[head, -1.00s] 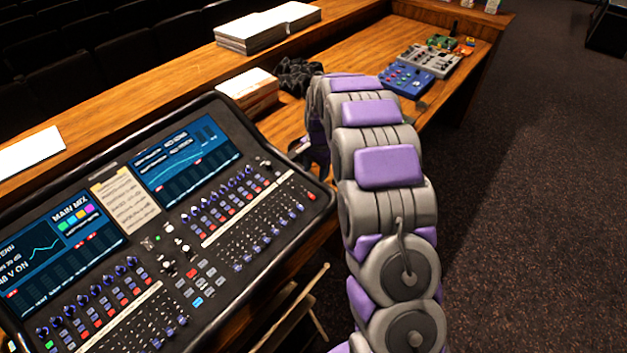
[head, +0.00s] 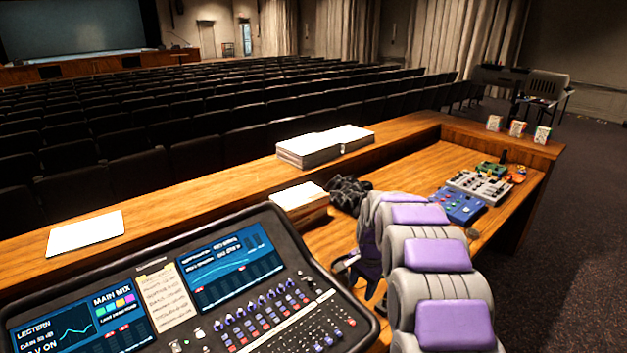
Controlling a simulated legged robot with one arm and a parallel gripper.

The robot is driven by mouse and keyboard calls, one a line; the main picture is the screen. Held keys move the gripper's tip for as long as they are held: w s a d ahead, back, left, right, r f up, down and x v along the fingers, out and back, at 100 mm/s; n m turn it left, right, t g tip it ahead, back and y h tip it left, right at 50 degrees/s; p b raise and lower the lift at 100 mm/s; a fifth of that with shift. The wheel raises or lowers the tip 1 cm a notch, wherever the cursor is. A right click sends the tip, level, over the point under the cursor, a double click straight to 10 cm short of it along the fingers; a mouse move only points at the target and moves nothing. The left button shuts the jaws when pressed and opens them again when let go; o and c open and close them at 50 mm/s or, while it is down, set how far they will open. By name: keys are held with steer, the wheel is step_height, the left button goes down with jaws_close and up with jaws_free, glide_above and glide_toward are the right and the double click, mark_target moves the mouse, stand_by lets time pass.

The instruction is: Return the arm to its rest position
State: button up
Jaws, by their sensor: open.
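My arm, grey with purple pads, rises from the lower right of the head view and arches over the desk. Its far end bends down beside the right edge of the mixing console. My gripper (head: 350,264) shows only in part there, just right of the console's screen, and it is open. I see nothing held in it. The near arm links hide some of the gripper and the desk below it. The mixing console (head: 290,283) lies on the desk at the lower left, with two lit screens and a taped note.
Paper stacks (head: 310,150) and a white sheet (head: 85,232) lie on the wooden ledge. A stack (head: 300,197), a dark cable bundle (head: 347,193), a blue box (head: 459,205) and a grey box (head: 480,187) sit on the desktop. Open carpet (head: 590,240) lies to the right.

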steer(key=s+a+r+n+b, duration=0.1)
steer(key=s+r+n, duration=0.15)
steer(key=s, duration=0.35)
steer(key=s+a+r+n, duration=0.1)
steer(key=s+r, duration=0.3)
steer(key=s, duration=0.2)
steer(key=s+a+n+g+b, duration=0.2)
steer(key=s+n, duration=0.5)
steer(key=s, duration=2.7)
steer(key=shift+a+r+g+h+b, duration=0.2)
steer(key=shift+r+g+h+b, duration=0.1)
steer(key=shift+b, duration=0.25)
